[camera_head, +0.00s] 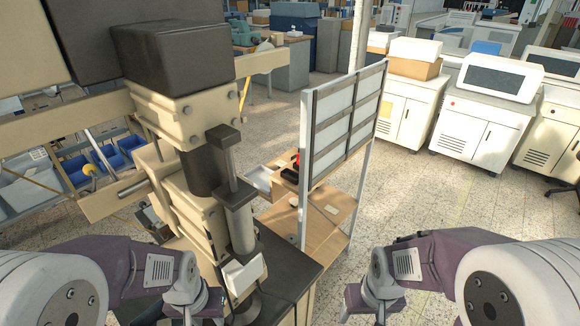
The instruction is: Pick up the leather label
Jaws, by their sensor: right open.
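I cannot make out a leather label for certain in this view. A foil stamping machine (185,115), cream and black, stands at the left. My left gripper (205,303) is low beside the machine's base, partly cut off by the bottom edge, and its jaws cannot be read. My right gripper (376,303) is open at the bottom, over the floor to the right of the machine and apart from it. I see nothing in it.
A wooden stand (320,215) with a white-panelled rack (345,115) is beyond the machine; small items lie on it. Blue bins (110,155) are at the left. White cabinets (480,125) line the back right. Speckled floor (440,215) is clear at right.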

